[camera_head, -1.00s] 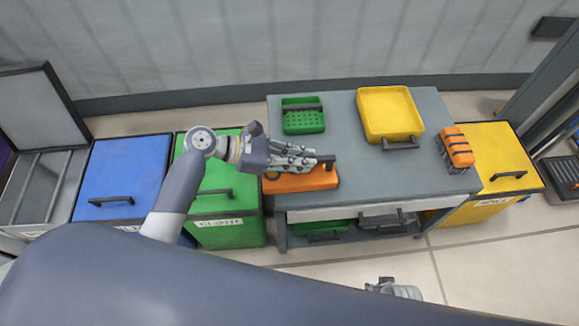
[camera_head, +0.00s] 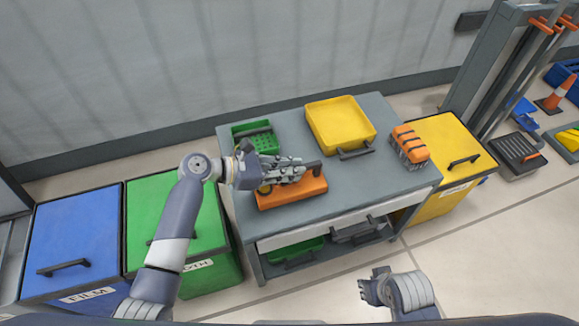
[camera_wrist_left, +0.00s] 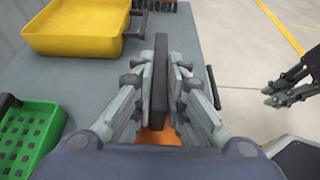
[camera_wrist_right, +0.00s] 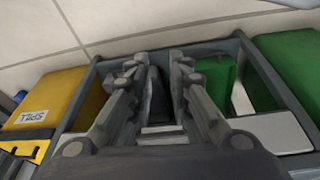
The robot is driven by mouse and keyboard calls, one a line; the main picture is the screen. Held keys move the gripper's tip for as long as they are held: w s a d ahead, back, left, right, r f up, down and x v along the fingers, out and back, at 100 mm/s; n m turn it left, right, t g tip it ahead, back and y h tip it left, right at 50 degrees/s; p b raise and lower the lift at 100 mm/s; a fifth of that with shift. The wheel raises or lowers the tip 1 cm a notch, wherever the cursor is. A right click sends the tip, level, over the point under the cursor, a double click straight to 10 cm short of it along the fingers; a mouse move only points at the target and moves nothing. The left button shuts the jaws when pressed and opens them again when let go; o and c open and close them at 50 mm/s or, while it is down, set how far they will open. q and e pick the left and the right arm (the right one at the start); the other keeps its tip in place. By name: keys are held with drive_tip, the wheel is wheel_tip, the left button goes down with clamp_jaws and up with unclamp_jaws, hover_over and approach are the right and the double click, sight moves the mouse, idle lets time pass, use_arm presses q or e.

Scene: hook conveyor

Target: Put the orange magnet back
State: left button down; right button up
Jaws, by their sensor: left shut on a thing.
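The orange magnet (camera_head: 292,193) is a long orange block with a dark handle, at the left front part of the grey workbench. My left gripper (camera_head: 303,170) is shut on its handle from the left. In the left wrist view the dark handle (camera_wrist_left: 161,75) stands upright between the fingers, with a bit of orange below. I cannot tell whether the block touches the bench top. My right gripper (camera_head: 372,286) is in front of the bench and low in the head view. In the right wrist view its fingers (camera_wrist_right: 158,78) are apart with nothing held.
On the workbench (camera_head: 372,195) are a green basket (camera_head: 256,137), a yellow tray (camera_head: 340,124) and an orange-topped brush (camera_head: 411,146). Blue (camera_head: 72,238), green (camera_head: 178,215) and yellow (camera_head: 452,160) bins flank it. Tools hang on a rack (camera_head: 508,65) at right. The front floor is clear.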

use_arm(q)
drive_tip(key=shift+f, duration=0.4)
use_arm(e)
wheel_tip(320, 180, up, 2)
drive_tip(key=shift+r, duration=0.1)
use_arm(q)
drive_tip(key=c, duration=1.9)
unclamp_jaws()
drive_tip(key=shift+f, duration=0.25)
drive_tip(key=o, duration=0.3)
use_arm(e)
drive_tip(key=shift+s, duration=0.1)
